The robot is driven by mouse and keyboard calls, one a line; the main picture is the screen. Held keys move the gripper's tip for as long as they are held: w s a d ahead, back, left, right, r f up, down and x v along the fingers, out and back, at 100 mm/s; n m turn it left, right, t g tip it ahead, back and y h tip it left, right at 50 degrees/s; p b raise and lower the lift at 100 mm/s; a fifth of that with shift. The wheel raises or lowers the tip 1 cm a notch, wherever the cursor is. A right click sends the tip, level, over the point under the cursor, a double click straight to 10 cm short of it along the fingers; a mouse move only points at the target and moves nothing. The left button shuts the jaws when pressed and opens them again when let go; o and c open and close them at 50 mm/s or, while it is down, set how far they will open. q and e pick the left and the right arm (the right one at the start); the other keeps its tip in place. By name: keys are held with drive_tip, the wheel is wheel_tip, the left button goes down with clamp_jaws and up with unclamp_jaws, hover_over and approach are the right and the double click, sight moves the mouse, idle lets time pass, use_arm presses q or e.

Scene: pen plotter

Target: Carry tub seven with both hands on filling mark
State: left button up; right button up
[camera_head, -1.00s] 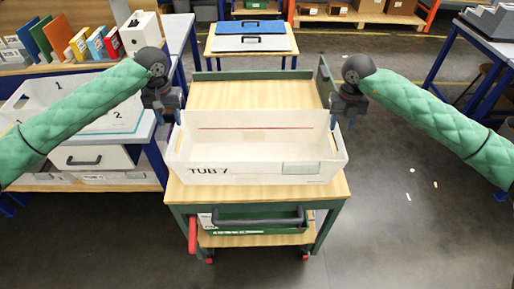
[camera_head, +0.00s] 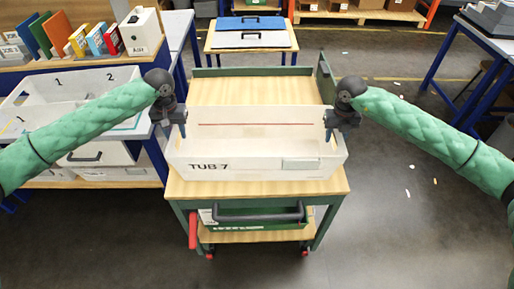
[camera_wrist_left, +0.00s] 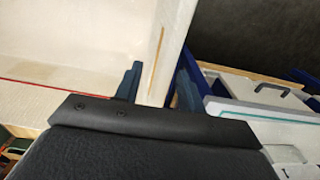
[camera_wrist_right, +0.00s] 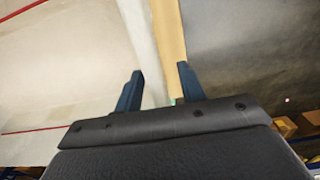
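Tub seven (camera_head: 235,172) is a white, open, empty box marked "TUB 7", standing level on the wooden top of a green cart (camera_head: 340,186). A red line (camera_head: 240,125) runs along its far inner wall. My left gripper (camera_head: 174,126) is at the tub's left end wall, its fingers on either side of the wall (camera_wrist_left: 158,75). My right gripper (camera_head: 333,122) is at the right end wall, its open fingers (camera_wrist_right: 160,90) about the rim with a gap showing. Whether the left fingers touch the wall is hard to see.
A bench at left carries white bins (camera_head: 75,85) and a row of coloured binders (camera_head: 90,40). A small table (camera_head: 250,40) with blue and white cases stands beyond the cart. The cart's dark handle (camera_head: 258,216) faces me.

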use_arm(q)
clamp_jaws()
use_arm(e)
clamp_jaws()
use_arm(q)
drive_tip(key=shift+r, duration=0.15)
use_arm(e)
drive_tip(key=shift+r, duration=0.15)
